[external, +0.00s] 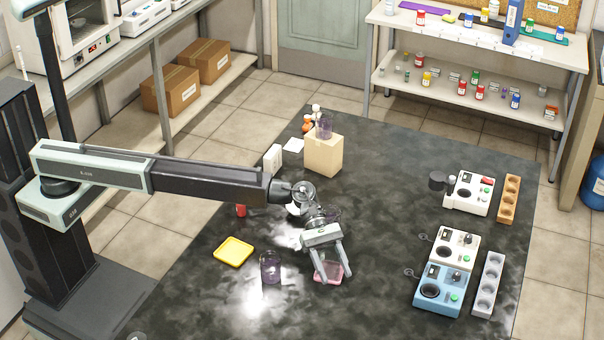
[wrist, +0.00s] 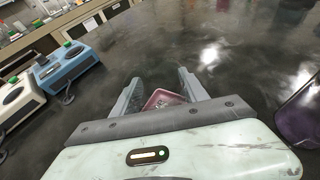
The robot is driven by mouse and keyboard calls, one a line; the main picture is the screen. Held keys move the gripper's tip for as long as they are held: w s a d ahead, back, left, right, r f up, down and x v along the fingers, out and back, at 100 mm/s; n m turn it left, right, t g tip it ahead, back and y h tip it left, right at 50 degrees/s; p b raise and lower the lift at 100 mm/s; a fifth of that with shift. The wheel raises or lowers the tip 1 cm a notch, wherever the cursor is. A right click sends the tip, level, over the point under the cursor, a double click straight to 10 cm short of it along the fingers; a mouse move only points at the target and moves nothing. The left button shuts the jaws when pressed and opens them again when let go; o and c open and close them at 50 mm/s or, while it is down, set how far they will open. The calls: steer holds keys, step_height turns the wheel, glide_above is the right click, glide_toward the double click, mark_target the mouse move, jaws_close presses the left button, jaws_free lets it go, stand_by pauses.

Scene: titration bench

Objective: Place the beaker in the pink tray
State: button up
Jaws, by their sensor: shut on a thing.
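The pink tray (external: 328,271) is between my gripper's fingers in the external view, low at the table's front. In the wrist view the pink tray (wrist: 162,99) shows between the fingertips of my gripper (wrist: 160,90). A purple vessel at the right edge of the wrist view (wrist: 302,115) looks like this beaker. The fingers hide the tray's sides.
A yellow tray (external: 234,251) lies left of the beaker. Another purple vessel (external: 324,127) stands on a cardboard box (external: 323,153) at the back. Blue (external: 442,290) and white (external: 456,246) instruments and a grey rack (external: 488,285) stand at right. The table between is clear.

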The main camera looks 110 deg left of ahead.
mark_target(326, 251)
steer(key=shift+f, duration=0.2)
steer(key=o, duration=1.4)
steer(key=shift+c, duration=0.2)
steer(key=shift+r, duration=0.1)
steer(key=shift+a+r, duration=0.1)
steer(key=shift+r, duration=0.2)
steer(key=p+v, duration=0.4)
steer(key=v, duration=0.6)
steer(key=shift+s+a+r, duration=0.15)
steer(key=shift+s, duration=0.15)
steer(key=shift+s+a+p, duration=0.3)
steer(key=shift+a, duration=0.1)
